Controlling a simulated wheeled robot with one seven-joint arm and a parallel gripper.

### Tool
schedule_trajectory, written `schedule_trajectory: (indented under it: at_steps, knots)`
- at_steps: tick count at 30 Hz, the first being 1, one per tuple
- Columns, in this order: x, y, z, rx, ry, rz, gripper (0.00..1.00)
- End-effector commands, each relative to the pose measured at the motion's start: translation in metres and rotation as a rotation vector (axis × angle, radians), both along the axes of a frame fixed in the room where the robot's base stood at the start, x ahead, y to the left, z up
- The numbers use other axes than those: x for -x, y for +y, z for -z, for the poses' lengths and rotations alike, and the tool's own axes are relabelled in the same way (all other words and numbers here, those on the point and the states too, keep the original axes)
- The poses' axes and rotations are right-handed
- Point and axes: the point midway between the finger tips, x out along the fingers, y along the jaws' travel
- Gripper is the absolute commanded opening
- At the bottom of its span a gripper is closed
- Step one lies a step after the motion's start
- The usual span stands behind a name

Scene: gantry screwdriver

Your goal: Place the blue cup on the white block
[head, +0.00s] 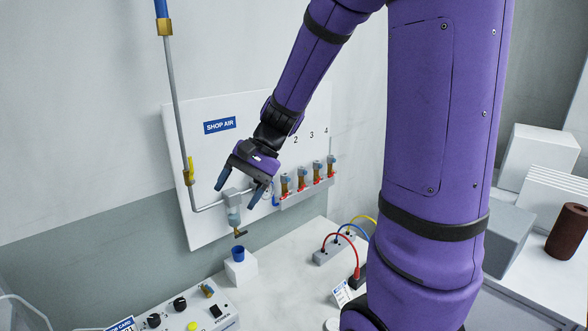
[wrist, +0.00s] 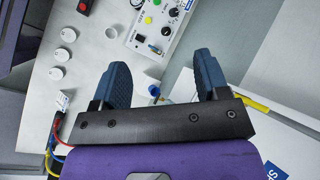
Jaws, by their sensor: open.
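The small blue cup (head: 238,253) stands upright on top of the white block (head: 241,270) on the light worktop, below the small tap. My gripper (head: 238,192) is open and empty, well above the cup and apart from it, in front of the wall panel. In the wrist view my gripper's two dark blue fingers (wrist: 162,68) are spread wide. The cup (wrist: 154,90) shows small between them, far below.
A filter unit with a tap (head: 234,216) hangs on the SHOP AIR panel (head: 185,160) close to my fingers. Several valves stand right of it. A control box (head: 190,312) is in front of the block; a socket strip with coloured cables (head: 333,250) lies to the right.

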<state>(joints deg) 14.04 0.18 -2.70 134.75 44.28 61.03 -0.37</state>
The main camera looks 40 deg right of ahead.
Motion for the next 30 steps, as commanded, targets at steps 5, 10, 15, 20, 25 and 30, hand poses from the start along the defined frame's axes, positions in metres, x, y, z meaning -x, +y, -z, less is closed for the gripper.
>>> schedule_trajectory:
  at_steps: [5, 10, 15, 20, 25, 30]
  knots:
    - [0.041, 0.011, -0.032, 0.173, -0.123, -0.161, 0.68]
    - [0.078, 0.014, -0.055, 0.342, -0.243, -0.298, 0.68]
    - [0.113, 0.012, -0.075, 0.519, -0.372, -0.417, 0.68]
    - [0.141, 0.006, -0.089, 0.675, -0.487, -0.506, 0.68]
    - [0.159, 0.001, -0.099, 0.784, -0.568, -0.56, 0.68]
    - [0.165, -0.002, -0.102, 0.823, -0.595, -0.577, 0.68]
